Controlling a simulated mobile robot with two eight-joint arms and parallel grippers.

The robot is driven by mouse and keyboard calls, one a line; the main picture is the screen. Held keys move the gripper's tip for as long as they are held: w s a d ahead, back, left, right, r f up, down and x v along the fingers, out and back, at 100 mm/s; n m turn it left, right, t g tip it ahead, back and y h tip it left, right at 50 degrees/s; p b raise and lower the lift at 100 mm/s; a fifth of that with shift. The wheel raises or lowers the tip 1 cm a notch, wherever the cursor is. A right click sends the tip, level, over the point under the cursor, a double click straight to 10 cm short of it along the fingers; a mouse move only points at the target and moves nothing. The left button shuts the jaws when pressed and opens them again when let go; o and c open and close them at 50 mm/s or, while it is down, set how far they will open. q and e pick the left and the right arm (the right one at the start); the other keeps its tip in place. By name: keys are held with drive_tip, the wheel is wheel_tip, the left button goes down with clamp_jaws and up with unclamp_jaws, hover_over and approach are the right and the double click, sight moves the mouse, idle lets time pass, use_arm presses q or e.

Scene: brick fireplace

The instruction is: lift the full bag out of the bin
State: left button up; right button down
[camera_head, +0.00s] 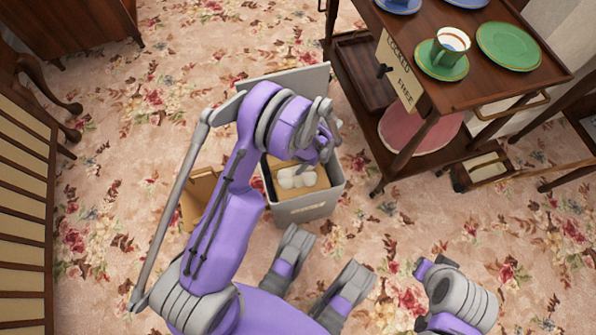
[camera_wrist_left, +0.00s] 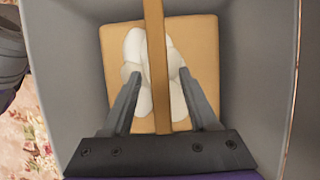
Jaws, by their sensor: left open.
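The grey bin (camera_head: 308,207) stands on the carpet in the head view, its top open and a flat grey panel raised at its far side. Inside is a tan bag (camera_wrist_left: 203,40) with rounded white lumps (camera_wrist_left: 135,48) on it. A tan strap (camera_wrist_left: 154,20) runs over the lumps in the left wrist view. My left gripper (camera_wrist_left: 160,73) is open over the bag, inside the outline of the bin walls. Its fingers are on either side of the strap; I cannot tell whether they touch it. My left arm hides part of the bin in the head view. My right gripper is not visible.
A dark wooden trolley (camera_head: 470,85) with plates, a cup and a sign stands right of the bin. A tan box-like object (camera_head: 198,192) is left of the bin, partly behind my arm. Wooden furniture lines the left edge. Floral carpet is open between.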

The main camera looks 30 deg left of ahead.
use_arm(q)
drive_tip(key=shift+f, duration=0.25)
drive_tip(key=shift+c, duration=0.2)
clamp_jaws()
idle(1.4)
